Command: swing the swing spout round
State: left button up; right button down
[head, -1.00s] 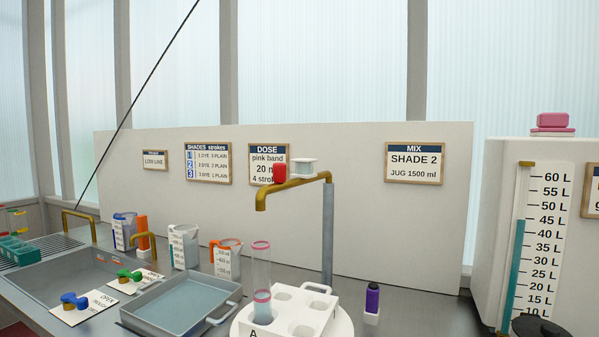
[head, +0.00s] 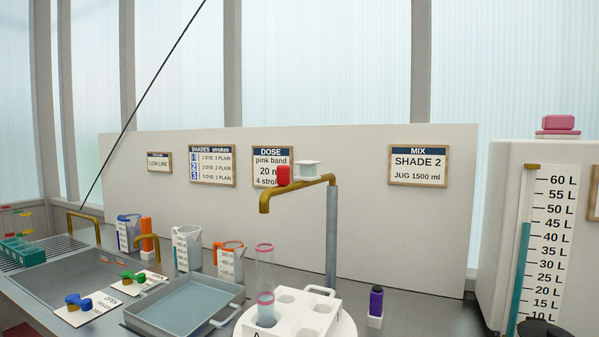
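The swing spout (head: 298,188) is a brass arm on top of a grey upright post (head: 331,240). Its outlet end bends down at the left, above and near the clear tube with pink bands (head: 265,285). A red block (head: 283,176) and a white spool-like knob (head: 308,169) sit on top of the spout. The tube stands in a white holder (head: 290,310) with several round holes, on a round white base. Neither of my grippers shows in the head view.
A grey tray (head: 185,305) and a sink (head: 75,275) lie to the left. Measuring jugs (head: 230,262) stand behind them. Blue (head: 77,301) and green (head: 133,276) valve handles are at the front. A purple-topped bottle (head: 376,301) stands right of the post.

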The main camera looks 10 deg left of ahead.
aim_at(308, 177)
jog(key=z, duration=2.5)
jog(key=k, duration=1)
jog(key=u, duration=1.35)
jog(key=i, duration=0.5)
